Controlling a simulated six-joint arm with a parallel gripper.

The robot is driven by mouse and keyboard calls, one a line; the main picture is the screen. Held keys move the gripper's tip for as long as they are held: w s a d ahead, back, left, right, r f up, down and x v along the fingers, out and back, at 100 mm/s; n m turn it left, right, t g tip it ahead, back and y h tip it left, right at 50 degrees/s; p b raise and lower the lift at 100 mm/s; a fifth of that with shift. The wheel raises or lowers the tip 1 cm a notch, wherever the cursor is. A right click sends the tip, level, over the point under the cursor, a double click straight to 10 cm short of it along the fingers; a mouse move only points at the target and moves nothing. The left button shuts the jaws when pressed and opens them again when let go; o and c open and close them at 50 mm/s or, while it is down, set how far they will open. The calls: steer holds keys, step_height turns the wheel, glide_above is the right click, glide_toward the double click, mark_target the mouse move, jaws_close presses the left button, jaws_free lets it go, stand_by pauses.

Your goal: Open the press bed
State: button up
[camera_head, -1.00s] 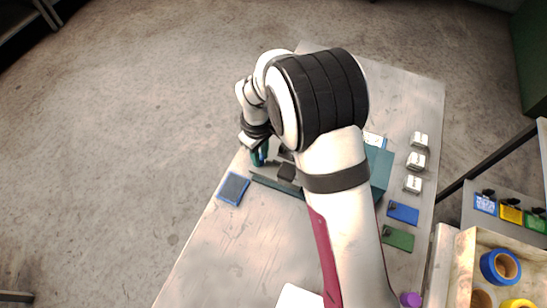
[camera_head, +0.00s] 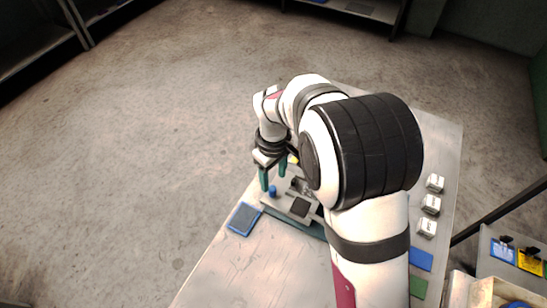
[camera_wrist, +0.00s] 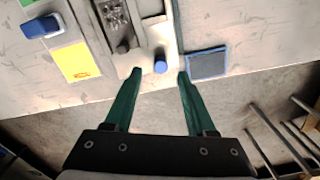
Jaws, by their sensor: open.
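My gripper (camera_head: 274,179) is open, with its two green fingers apart, above the near left end of the press. In the wrist view its fingertips (camera_wrist: 159,74) lie on either side of a short blue knob (camera_wrist: 160,66), with nothing held. The knob also shows just below the fingers in the head view (camera_head: 272,191). The knob stands at the end of the grey press bed (camera_wrist: 155,32), beside a recess with small metal parts (camera_wrist: 117,20). In the head view the bed (camera_head: 281,203) lies on the table and my arm hides its far side.
A dark blue-rimmed pad (camera_head: 244,219) lies left of the press. Several white labelled blocks (camera_head: 431,204) and blue and green pads (camera_head: 420,259) lie at right. A yellow card (camera_wrist: 75,63) and a blue item (camera_wrist: 41,27) show in the wrist view. The near table is clear.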

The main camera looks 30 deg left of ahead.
step_height(320, 180, up, 10)
steer(key=shift+r, duration=0.25)
steer(key=s+d+r+m, duration=0.3)
steer(key=d+m, duration=0.2)
steer(key=d, duration=0.3)
steer(key=s+d+r+m, duration=0.2)
steer(key=d+m, duration=0.2)
steer(key=d, duration=0.5)
steer(key=s+d+f+m+y, duration=0.1)
steer(key=s+d+f+m, duration=0.1)
steer(key=s+d+m, duration=0.6)
steer(key=s+m, duration=0.3)
steer(key=s, duration=0.2)
steer(key=shift+s+f+y, duration=0.35)
steer(key=shift+f+y, duration=0.05)
